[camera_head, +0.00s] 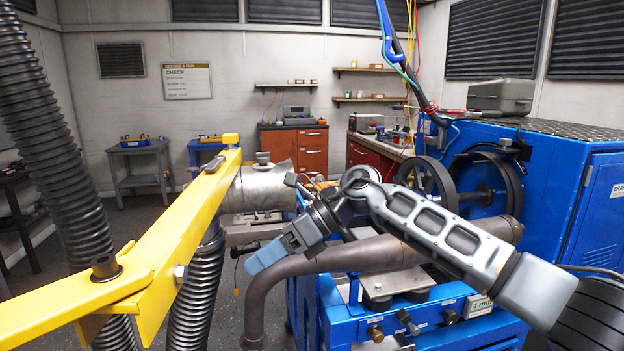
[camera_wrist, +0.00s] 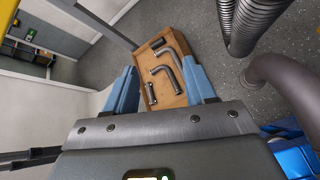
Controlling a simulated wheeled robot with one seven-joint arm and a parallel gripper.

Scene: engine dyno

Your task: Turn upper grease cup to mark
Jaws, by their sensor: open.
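My gripper (camera_head: 258,261) has blue fingers and hangs in the middle of the head view, pointing left in front of the bent exhaust pipe. In the wrist view my gripper (camera_wrist: 163,78) is open, with its fingers well apart and nothing held between them. A small grey cup-shaped fitting (camera_head: 263,158) stands on top of the metal cylinder (camera_head: 258,187), above and behind my gripper. A brown knob-like cup (camera_head: 105,267) sits on the yellow beam. I cannot tell which of these, if either, is the upper grease cup. No mark is readable.
The yellow beam (camera_head: 190,215) crosses the left side. A bent brown pipe (camera_head: 350,257) runs below my arm. Blue machinery (camera_head: 545,165) stands at the right. In the wrist view, a wooden tray (camera_wrist: 176,101) with bent pipes lies on the floor. Dark corrugated hoses (camera_head: 196,300) hang at the left.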

